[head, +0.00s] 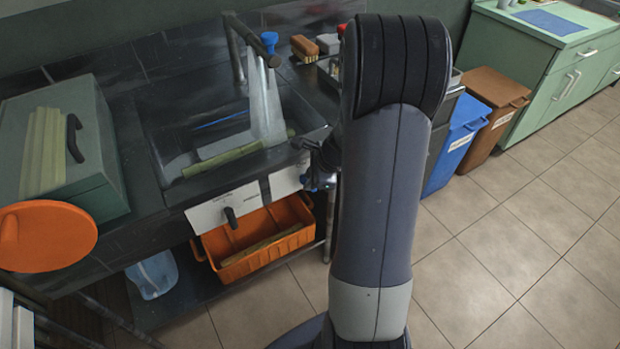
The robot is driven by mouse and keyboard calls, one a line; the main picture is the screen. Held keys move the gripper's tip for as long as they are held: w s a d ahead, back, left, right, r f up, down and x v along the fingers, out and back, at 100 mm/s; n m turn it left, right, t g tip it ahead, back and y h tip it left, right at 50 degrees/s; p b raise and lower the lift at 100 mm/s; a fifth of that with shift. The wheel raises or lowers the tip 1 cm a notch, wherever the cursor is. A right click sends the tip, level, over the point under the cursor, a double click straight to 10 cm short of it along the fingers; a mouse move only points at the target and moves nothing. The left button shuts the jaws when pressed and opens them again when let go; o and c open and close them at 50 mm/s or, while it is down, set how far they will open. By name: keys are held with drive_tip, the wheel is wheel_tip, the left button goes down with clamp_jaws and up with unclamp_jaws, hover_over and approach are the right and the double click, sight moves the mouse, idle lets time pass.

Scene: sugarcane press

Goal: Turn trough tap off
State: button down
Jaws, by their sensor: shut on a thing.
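The trough (165,165) is a dark sink set in the counter. A grey tap (236,55) with a blue knob (269,40) stands at its back, and a broad pale stream of water (263,105) falls from it. A green cane (225,158) lies in the trough. My gripper (318,178) is at the trough's front right, by the right end of a white labelled panel (205,215). It is shut on a small part there, mostly hidden by the gripper; small blue patches show beside it. It is well apart from the blue knob.
The panel carries a black lever (230,217). An orange crate (215,270) with a cane in it sits below. A green box (110,185) and an orange disc (45,237) are left. Brushes (304,47) stand behind. Blue (460,130) and brown bins (495,110) stand right; floor there is clear.

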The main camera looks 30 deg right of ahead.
drive_tip(key=shift+a+h+p, duration=0.2)
drive_tip(key=shift+h+p, duration=0.1)
drive_tip(key=shift+p, duration=0.05)
drive_tip(key=h+p, duration=0.1)
drive_tip(key=p, duration=0.3)
drive_tip(key=a+n+h+p, duration=0.1)
drive_tip(key=h+p, duration=0.1)
drive_tip(key=p, duration=0.2)
drive_tip(key=h+p, duration=0.1)
drive_tip(key=p, duration=0.3)
drive_tip(key=shift+s+a+h, duration=0.15)
drive_tip(key=shift+a+h, duration=0.1)
drive_tip(key=shift+h, duration=0.15)
drive_tip(key=h, duration=0.2)
drive_tip(key=f+n+h, duration=0.1)
drive_tip(key=a+f+h, duration=0.1)
drive_tip(key=h, duration=0.1)
drive_tip(key=shift+f+n+t+h+b, duration=0.1)
drive_tip(key=shift+n+t+h+b, duration=0.2)
drive_tip(key=shift+n+t+b, duration=0.1)
